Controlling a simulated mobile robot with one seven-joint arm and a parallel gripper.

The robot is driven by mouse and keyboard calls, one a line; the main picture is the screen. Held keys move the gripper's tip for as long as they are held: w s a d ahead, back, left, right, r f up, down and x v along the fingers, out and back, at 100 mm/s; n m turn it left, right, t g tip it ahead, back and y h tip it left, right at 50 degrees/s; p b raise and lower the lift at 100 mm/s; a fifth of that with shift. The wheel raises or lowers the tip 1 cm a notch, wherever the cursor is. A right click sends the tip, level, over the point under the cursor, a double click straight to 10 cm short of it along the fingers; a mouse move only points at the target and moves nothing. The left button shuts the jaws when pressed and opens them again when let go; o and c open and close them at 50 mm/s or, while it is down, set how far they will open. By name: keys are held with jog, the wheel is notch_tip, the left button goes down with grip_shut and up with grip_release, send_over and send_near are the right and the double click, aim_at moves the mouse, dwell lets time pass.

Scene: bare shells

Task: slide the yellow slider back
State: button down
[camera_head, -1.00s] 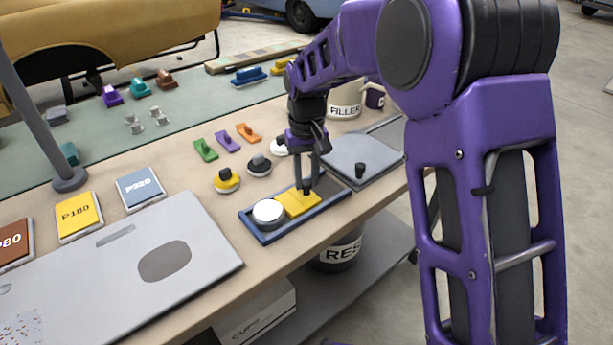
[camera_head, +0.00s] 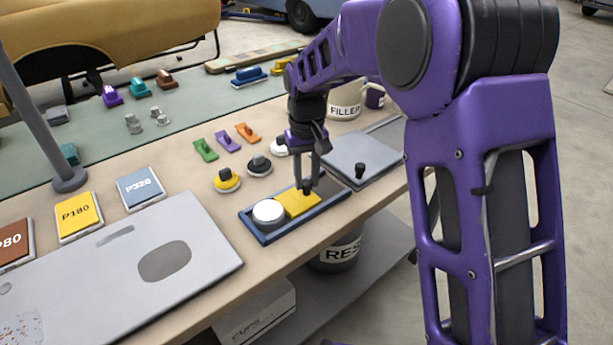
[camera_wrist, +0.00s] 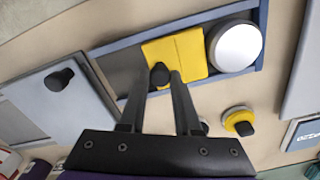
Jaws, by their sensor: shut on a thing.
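The yellow slider (camera_head: 297,203) is a flat yellow plate with a dark knob, lying in a blue-rimmed tray (camera_head: 256,233). It also shows in the wrist view (camera_wrist: 186,55), with the knob (camera_wrist: 159,73) near its edge. My gripper (camera_head: 308,187) reaches down from above and is shut on the knob. In the wrist view its fingers (camera_wrist: 163,82) stand on both sides of the knob. A white round disc (camera_head: 268,212) sits in the tray against the slider's near-left side. The dark tray floor beyond the slider is bare.
A grey panel with a black knob (camera_head: 360,170) lies right of the tray. A yellow-and-black round piece (camera_head: 227,180) and a dark one (camera_head: 259,166) stand behind it. A large grey board (camera_head: 110,285) lies at the left. My arm fills the right side.

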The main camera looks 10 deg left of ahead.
jog(key=w+d+p, duration=0.2)
jog(key=w+d, duration=0.3)
jog(key=w, duration=0.1)
jog(key=shift+d+p, duration=0.15)
jog(key=shift+p, duration=0.2)
jog(key=c, duration=0.6)
grip_release()
jog(key=shift+r, duration=0.25)
notch_tip(320, 180, up, 17)
jog(key=p, duration=0.2)
jog(key=shift+r, duration=0.1)
